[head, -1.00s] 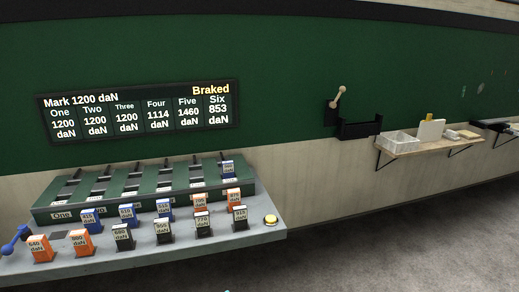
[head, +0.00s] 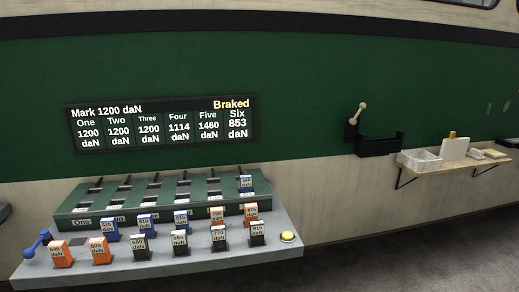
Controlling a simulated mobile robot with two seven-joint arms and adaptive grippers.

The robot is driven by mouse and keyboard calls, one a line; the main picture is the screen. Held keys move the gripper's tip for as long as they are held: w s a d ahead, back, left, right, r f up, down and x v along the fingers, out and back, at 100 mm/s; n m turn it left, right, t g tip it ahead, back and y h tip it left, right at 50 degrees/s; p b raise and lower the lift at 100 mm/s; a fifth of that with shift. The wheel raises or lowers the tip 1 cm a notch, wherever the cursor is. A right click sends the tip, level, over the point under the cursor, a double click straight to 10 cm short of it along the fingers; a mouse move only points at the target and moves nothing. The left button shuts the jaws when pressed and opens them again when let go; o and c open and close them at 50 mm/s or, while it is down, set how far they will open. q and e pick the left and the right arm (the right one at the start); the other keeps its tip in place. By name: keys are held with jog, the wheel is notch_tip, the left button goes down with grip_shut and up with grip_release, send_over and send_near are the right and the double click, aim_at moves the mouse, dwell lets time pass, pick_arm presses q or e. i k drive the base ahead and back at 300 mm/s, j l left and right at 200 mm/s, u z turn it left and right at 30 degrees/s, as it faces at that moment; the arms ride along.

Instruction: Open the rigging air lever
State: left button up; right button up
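Two levers show, and I cannot tell which is the rigging air lever. One is a cream-knobbed lever (head: 358,114) on a dark mount on the green wall, right of centre, tilted up to the right. The other is a blue lever (head: 37,243) with a ball end at the left end of the grey bench (head: 200,262). A black display (head: 160,124) on the wall reads "Mark 1200 daN" and "Braked", with values for One to Six. Neither of my grippers is in view.
Several blue, orange and black weight-marked blocks (head: 180,244) stand on the bench before a green slotted rack (head: 130,200). A yellow button (head: 288,236) is at its right end. A black open holder (head: 380,146) is below the wall lever. A shelf (head: 450,166) holds a white tray (head: 419,160). Floor at right is clear.

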aim_at(28, 254)
jog(key=u, duration=1.65)
